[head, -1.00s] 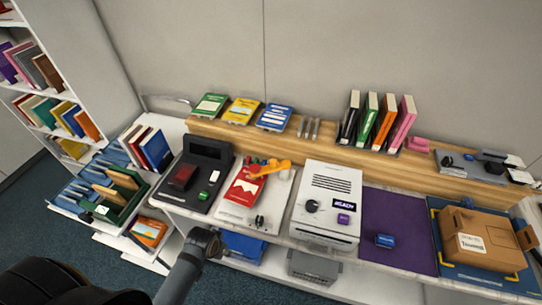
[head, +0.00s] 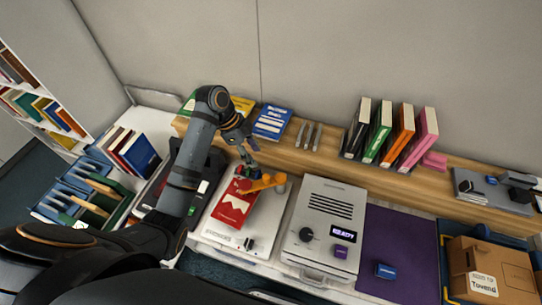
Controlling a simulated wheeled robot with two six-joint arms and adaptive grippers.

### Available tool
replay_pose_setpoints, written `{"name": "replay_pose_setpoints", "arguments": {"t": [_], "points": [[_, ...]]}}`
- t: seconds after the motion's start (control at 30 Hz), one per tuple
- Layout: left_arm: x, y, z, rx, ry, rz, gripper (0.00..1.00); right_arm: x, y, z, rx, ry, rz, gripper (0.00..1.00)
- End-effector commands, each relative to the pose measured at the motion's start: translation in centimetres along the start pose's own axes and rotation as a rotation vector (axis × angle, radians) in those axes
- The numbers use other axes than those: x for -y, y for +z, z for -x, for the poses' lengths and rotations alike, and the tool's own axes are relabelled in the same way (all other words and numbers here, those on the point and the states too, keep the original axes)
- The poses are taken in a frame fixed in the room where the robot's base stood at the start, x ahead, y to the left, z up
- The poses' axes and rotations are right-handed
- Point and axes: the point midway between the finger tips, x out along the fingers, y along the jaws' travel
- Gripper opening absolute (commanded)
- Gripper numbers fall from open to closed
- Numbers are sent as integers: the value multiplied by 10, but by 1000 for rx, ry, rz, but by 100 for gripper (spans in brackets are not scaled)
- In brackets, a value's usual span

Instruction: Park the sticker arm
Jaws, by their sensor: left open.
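The orange sticker arm (head: 262,184) lies over the top of a red book (head: 233,208) on a white station in the middle left of the head view. The arm's right end meets a grey post. My left gripper (head: 249,160) is open and points down just behind the orange arm, above small coloured pieces (head: 246,172). I cannot tell whether it touches any of them. My left arm hides part of the black station to the left. My right gripper is not in view.
A white machine (head: 328,225) with a dark knob stands to the right. A purple mat (head: 397,243) with a blue block and a brown box (head: 490,268) lie further right. Upright books (head: 385,133) stand on the wooden shelf behind. Blue bins sit at the left.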

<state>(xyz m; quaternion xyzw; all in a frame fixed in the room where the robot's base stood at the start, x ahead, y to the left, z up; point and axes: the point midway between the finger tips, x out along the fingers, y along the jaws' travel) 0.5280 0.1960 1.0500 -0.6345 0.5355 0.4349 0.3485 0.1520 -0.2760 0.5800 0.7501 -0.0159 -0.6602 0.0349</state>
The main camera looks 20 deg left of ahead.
Motion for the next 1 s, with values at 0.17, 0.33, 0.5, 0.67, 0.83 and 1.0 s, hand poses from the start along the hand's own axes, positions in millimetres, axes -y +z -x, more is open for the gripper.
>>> {"name": "replay_pose_setpoints", "arguments": {"t": [0.17, 0.33, 0.5, 0.67, 0.83, 1.0], "points": [[0, 0, -3, -2, 4, -2, 48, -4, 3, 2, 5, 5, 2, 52], [-2, -2, -30, -3, 7, 0, 48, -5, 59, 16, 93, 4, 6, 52], [-2, -2, -67, -2, 6, 1, 48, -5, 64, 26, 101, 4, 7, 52], [-1, -1, -92, -1, 3, 1, 48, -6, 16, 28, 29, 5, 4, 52], [-1, 0, -104, 1, 1, -1, 48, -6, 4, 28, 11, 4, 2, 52], [-1, 0, -105, 2, 0, -1, 48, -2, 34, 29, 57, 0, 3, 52]]}}
